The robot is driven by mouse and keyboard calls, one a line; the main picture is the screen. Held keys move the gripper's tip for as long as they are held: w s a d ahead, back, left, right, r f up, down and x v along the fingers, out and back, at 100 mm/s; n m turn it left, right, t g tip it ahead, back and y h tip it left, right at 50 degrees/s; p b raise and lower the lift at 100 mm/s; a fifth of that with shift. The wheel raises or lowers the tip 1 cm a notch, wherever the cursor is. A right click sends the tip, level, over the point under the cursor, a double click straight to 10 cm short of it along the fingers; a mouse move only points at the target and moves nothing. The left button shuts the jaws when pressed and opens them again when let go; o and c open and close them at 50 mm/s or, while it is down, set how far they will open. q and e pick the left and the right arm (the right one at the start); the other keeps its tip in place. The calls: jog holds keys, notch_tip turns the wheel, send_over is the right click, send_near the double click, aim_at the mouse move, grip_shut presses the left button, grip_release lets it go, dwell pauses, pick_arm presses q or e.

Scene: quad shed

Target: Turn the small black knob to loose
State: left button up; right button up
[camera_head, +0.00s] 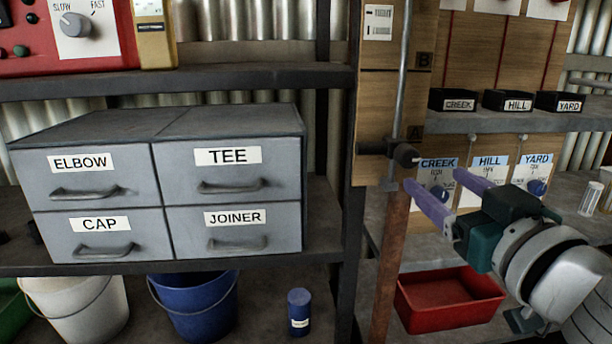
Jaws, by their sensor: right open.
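The small black knob (405,154) sticks out from a dark clamp (374,147) on a thin vertical metal rod (403,75). The clamp is level with the letter A on the wooden board (377,95). My right gripper (433,179) comes in from the right, with two purple fingers spread apart and nothing between them. Its fingertips are just below and to the right of the knob in the picture; I cannot tell the gap in depth. A small white label (379,22) sits at the board's top; its words are too small to read surely. My left gripper is out of view.
Tags marked CREEK (437,180), HILL and YARD with blue dials hang behind my right gripper. A grey drawer cabinet (230,122) stands left. A red tray (450,300), blue bucket (195,305) and white bucket (78,305) are below. A dark shelf post (352,230) stands beside the board.

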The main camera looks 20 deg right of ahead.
aim_at(412, 160)
jog(key=b+x, duration=0.1)
jog(key=x, duration=0.8)
jog(key=shift+w+d, duration=0.1)
jog(key=shift+w, duration=0.15)
jog(key=shift+c, duration=0.2)
jog(key=shift+r, duration=0.1)
grip_shut()
